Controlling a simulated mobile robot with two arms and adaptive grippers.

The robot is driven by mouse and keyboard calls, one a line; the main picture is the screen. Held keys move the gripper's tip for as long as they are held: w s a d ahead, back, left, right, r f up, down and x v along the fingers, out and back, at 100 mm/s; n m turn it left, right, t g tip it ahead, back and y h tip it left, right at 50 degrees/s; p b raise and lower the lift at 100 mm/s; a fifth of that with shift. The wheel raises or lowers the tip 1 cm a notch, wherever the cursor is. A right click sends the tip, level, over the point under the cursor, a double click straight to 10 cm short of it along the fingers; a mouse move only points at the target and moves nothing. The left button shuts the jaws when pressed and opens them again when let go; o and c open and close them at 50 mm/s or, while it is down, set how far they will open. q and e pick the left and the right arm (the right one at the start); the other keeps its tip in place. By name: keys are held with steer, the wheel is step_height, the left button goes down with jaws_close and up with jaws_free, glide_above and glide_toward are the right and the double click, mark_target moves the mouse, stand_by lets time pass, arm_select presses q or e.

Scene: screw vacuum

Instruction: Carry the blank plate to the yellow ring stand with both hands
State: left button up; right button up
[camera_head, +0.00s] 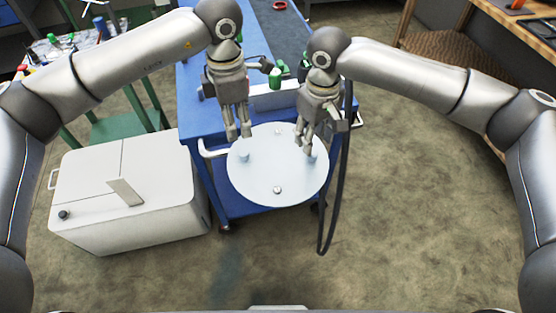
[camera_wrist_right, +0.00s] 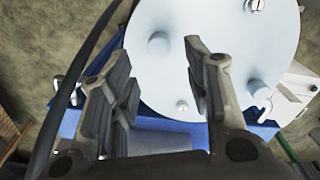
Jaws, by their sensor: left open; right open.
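The blank plate (camera_head: 278,172) is a pale round disc with several short pegs on its face. It is at the front end of the blue cart and reaches past its edge. My left gripper (camera_head: 238,136) is open just above the plate's left peg (camera_head: 244,156). My right gripper (camera_head: 304,145) is open close to the right peg (camera_head: 312,156). In the right wrist view the plate (camera_wrist_right: 215,40) fills the upper right, and a peg (camera_wrist_right: 160,43) shows between the open fingers (camera_wrist_right: 155,65), with nothing gripped. I see no yellow ring stand.
The blue cart (camera_head: 195,100) stands behind the plate, with a red ring (camera_head: 279,5) at its far end. A white box (camera_head: 125,190) sits on the floor at left. A dark cable loop (camera_head: 322,245) hangs right of the plate. The floor (camera_head: 420,210) at right is clear.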

step_height(320, 180, up, 6)
steer(key=shift+r, duration=0.15)
steer(key=shift+s, duration=0.1)
stand_by(0.5)
